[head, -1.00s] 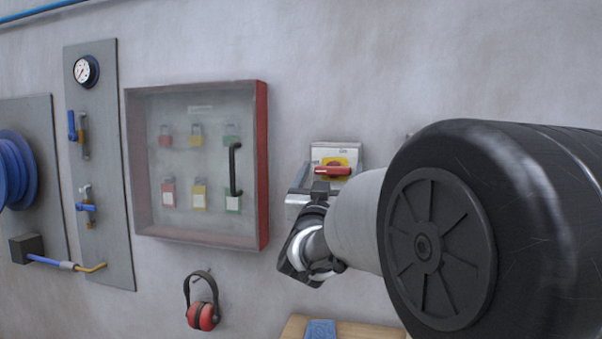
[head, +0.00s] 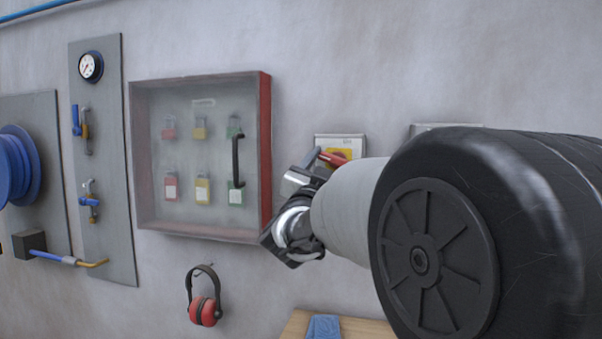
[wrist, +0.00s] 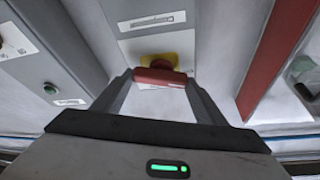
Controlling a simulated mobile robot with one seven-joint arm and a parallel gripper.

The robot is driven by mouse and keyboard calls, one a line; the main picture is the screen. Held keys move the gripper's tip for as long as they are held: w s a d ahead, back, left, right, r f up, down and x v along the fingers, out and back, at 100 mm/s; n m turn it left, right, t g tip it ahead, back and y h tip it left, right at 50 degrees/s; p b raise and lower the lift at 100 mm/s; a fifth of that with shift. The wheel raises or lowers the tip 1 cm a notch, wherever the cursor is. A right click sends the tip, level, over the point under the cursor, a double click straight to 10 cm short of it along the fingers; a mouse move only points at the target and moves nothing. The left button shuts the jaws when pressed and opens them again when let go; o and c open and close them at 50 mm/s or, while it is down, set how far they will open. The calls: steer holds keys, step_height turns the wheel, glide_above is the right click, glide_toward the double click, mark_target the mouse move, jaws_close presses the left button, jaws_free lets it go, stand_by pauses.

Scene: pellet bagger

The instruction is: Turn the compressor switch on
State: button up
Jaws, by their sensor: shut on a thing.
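The compressor switch is a red handle (head: 332,158) on a yellow plate (head: 339,152) set in a pale wall box (head: 352,141). In the head view the handle slopes down from upper left to lower right. My gripper (head: 318,160) is at the handle, with my arm covering the lower right of the box. In the wrist view the red handle (wrist: 160,77) sits between the two fingertips of my gripper (wrist: 160,82), which are shut on it. The yellow plate (wrist: 165,59) shows behind it.
A red-edged cabinet (head: 265,150) with several padlocks hangs just left of the switch. Ear defenders (head: 204,310) hang below it. In the wrist view a grey box with a green button (wrist: 50,88) is at left. A wooden surface (head: 365,329) lies below my arm.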

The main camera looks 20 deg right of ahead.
steer(key=m+g+h+b, duration=0.1)
steer(key=m+g, duration=0.1)
steer(key=m, duration=0.3)
steer(key=shift+a, duration=0.15)
steer(key=m+g, duration=0.1)
steer(key=m, duration=0.1)
steer(key=m+g, duration=0.1)
steer(key=m, duration=0.1)
steer(key=shift+r+m+h, duration=0.2)
steer(key=shift+m+h, duration=0.2)
steer(key=m+g+p, duration=0.1)
steer(key=m+g, duration=0.1)
steer(key=m, duration=0.2)
steer(key=shift+r, duration=0.1)
steer(key=shift+m+g+y+p, duration=0.4)
steer(key=shift+m+y+p, duration=0.3)
steer(key=shift+m, duration=1.1)
steer(key=o, duration=1.1)
steer(key=shift+c, duration=0.2)
